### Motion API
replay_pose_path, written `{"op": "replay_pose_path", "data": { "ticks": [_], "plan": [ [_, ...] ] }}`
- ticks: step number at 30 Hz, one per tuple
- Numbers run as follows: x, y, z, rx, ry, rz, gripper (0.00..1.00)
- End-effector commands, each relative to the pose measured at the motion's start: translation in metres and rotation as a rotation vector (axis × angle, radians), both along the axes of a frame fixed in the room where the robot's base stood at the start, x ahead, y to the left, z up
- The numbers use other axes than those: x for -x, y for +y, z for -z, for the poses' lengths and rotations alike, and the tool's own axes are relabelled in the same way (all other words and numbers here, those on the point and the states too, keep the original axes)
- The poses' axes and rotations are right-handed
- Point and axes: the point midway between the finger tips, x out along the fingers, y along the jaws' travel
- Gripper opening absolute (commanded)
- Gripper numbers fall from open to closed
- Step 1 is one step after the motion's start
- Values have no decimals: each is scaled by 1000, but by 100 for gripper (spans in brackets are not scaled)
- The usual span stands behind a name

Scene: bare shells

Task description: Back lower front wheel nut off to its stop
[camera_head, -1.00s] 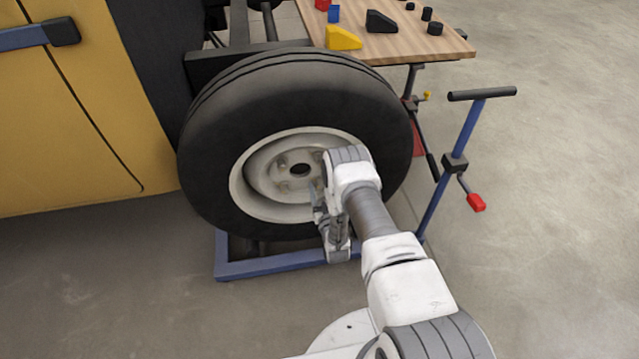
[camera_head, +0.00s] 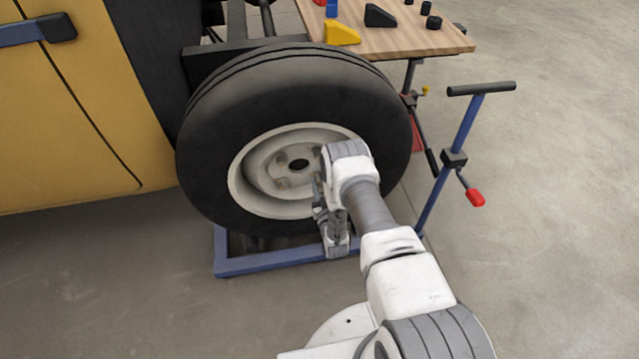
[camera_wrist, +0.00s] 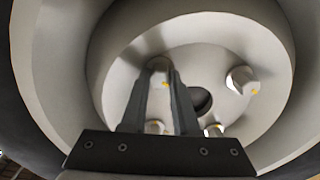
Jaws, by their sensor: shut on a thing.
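The wheel has a black tyre (camera_head: 225,120) and a pale dished rim (camera_head: 240,185) with a dark centre hole (camera_head: 299,164). In the wrist view, several pale nuts with yellow marks ring the dark hole (camera_wrist: 203,101). My gripper (camera_wrist: 165,75) reaches into the dish, its two dark fingers shut on one wheel nut (camera_wrist: 159,65). The fingers hide part of that nut. Other nuts, one to the right (camera_wrist: 242,80) and one lower (camera_wrist: 214,130), are free of the fingers. In the head view my gripper (camera_head: 318,188) is at the hub's lower right, and my wrist hides the held nut.
A blue stand (camera_head: 270,265) is under the wheel. A blue post with a black crossbar (camera_head: 480,89) and red handle (camera_head: 475,198) stands to the right. A wooden table (camera_head: 420,40) with blocks is behind. A yellow body panel (camera_head: 70,120) is at left. Floor is clear at right.

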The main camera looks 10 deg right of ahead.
Motion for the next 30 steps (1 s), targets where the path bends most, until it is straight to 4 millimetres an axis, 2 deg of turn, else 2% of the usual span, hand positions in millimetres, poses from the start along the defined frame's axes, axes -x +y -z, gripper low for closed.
{"op": "replay_pose_path", "data": {
  "ticks": [11,30],
  "plan": [
    [0,1,0,125,1,-2,0],
    [0,3,2,709,2,-2,0]
  ]
}}
